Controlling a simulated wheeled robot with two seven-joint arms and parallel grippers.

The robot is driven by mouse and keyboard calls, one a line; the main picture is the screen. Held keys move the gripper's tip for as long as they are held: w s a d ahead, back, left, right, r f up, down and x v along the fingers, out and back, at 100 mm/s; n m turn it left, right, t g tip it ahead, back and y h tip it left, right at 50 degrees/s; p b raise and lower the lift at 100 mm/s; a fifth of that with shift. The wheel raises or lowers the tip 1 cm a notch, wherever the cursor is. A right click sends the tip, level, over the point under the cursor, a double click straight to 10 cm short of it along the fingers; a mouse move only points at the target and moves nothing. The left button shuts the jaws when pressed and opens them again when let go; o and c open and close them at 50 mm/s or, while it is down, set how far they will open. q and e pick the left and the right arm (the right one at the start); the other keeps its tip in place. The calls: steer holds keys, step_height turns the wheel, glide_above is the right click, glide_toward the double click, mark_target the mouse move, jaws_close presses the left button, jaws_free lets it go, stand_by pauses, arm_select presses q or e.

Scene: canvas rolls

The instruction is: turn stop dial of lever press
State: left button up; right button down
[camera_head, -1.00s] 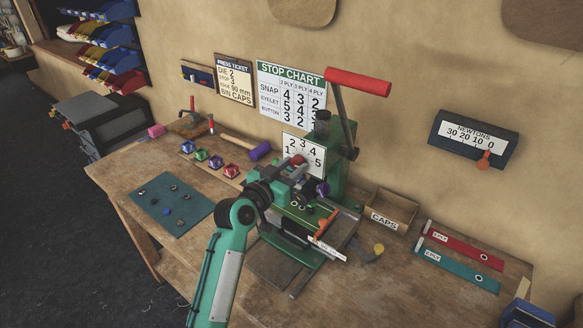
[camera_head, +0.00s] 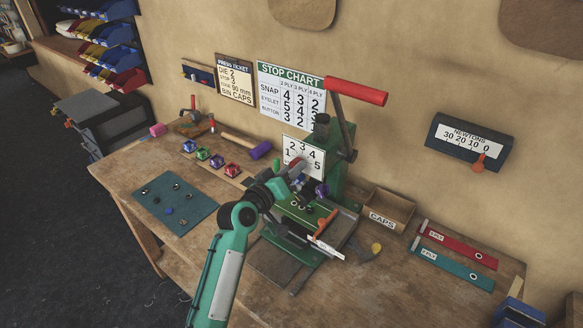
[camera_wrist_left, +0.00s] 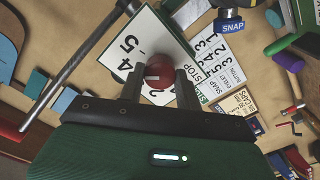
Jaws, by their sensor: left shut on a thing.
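The green lever press (camera_head: 336,170) stands on the workbench with its red-handled lever (camera_head: 356,91) raised. Its white stop dial plate (camera_head: 304,152), numbered 1 to 5, faces me and shows tilted in the left wrist view (camera_wrist_left: 131,45). My left gripper (camera_head: 296,176) is at the lower part of the plate. In the left wrist view the two dark fingers (camera_wrist_left: 161,84) are shut on the round red dial knob (camera_wrist_left: 161,70), one on each side. The knob's pointer and part of the numbers are hidden. My right gripper is not in view.
The stop chart (camera_head: 290,95) and press ticket (camera_head: 234,80), reading stop 3, are on the wall. Coloured dies (camera_head: 217,161) lie left of the press, a teal mat (camera_head: 178,222) in front. The caps bin (camera_head: 388,208) and ply strips (camera_head: 455,262) are to the right.

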arm_select(q)
steer(key=shift+n, duration=0.4)
steer(key=o, duration=1)
steer(key=b+v, duration=0.4)
steer(key=v, duration=0.9)
steer(key=shift+s+a, duration=0.25)
steer(key=shift+s, duration=0.1)
